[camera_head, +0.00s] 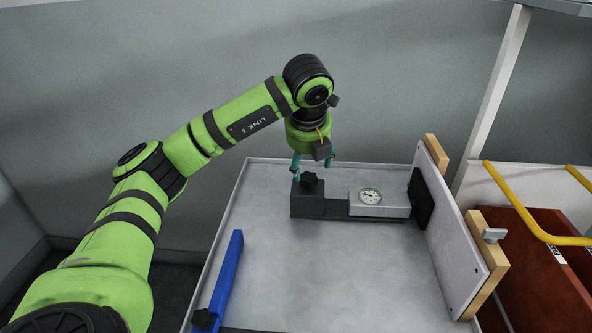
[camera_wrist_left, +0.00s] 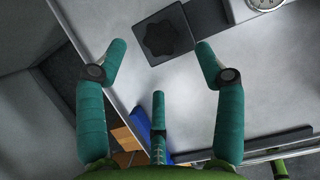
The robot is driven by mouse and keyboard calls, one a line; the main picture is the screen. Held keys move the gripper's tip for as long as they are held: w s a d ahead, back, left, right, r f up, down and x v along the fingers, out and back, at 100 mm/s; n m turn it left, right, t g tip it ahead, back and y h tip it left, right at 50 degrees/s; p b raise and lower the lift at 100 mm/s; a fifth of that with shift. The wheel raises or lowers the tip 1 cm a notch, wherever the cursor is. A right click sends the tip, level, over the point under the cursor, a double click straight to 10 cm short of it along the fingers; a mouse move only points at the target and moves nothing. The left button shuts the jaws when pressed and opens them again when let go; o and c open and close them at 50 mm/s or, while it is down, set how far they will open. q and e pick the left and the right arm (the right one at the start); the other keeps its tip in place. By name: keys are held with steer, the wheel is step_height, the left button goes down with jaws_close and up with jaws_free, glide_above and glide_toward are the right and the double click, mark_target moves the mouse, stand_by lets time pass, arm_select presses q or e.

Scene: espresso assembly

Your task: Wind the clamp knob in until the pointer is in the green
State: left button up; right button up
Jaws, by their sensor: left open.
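The clamp knob (camera_head: 309,181) is black and lobed. It sits on a dark block at the left end of the clamp (camera_head: 335,208) on the grey table. In the left wrist view the knob (camera_wrist_left: 167,38) lies ahead, between and beyond the fingertips. The gauge (camera_head: 370,196) has a round white dial with a green patch; its pointer is too small to read. My left gripper (camera_head: 312,165) is open and empty above and behind the knob, with teal fingers apart from it; it also shows in the left wrist view (camera_wrist_left: 160,55). My right gripper is not in view.
A blue bar (camera_head: 227,270) lies along the table's left side. A white upright panel (camera_head: 445,225) with wooden edges stands at the right, by the clamp's black end pad (camera_head: 421,199). A brown box with yellow rails is beyond it. The table's front middle is clear.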

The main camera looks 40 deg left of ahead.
mark_target(308, 177)
arm_select(q)
steer(key=x, duration=0.5)
steer(key=shift+f, duration=0.4)
steer(key=c, duration=1.1)
